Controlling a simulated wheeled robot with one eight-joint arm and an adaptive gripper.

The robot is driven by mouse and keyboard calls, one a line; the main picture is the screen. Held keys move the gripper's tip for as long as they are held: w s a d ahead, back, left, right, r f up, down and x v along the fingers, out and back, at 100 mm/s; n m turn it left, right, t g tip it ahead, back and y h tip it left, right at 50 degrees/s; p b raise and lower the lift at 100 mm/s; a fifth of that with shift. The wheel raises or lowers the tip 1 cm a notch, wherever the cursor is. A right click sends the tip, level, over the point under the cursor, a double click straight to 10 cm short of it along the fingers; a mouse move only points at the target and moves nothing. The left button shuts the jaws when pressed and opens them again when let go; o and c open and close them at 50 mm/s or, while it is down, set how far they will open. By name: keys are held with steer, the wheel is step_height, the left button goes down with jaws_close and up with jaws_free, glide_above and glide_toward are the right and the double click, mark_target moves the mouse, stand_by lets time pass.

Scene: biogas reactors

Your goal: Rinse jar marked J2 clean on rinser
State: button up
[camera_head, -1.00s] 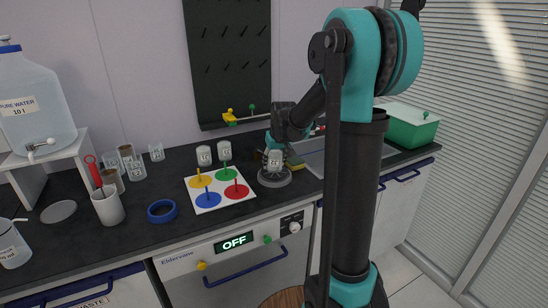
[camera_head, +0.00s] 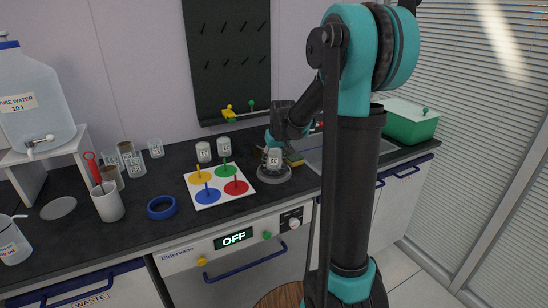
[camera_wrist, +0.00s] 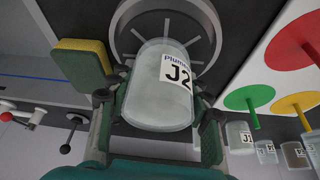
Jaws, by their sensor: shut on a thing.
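The jar marked J2 (camera_wrist: 160,85) is cloudy clear glass with a white label. It is upside down, mouth toward the round grey rinser (camera_wrist: 126,30) with its spokes. My gripper (camera_wrist: 160,108) is shut on the jar, one finger on each side. In the head view the jar (camera_head: 274,158) is over the rinser (camera_head: 274,175), its label inverted. I cannot tell whether its rim touches the rinser. No dark dirt shows on the visible glass. My gripper (camera_head: 270,150) is partly hidden behind the jar there.
A yellow-green sponge (camera_wrist: 83,62) lies close beside the rinser. The white mat (camera_head: 207,205) with coloured discs and upright pegs is to the left. Two inverted jars (camera_head: 204,152) (camera_head: 227,144) stand behind it. A sink (camera_head: 315,160) is to the right.

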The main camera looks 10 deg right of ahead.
steer(key=shift+f, duration=0.6)
stand_by(0.3)
steer(key=shift+r, duration=0.1)
stand_by(2.0)
steer(key=shift+r, duration=4.4)
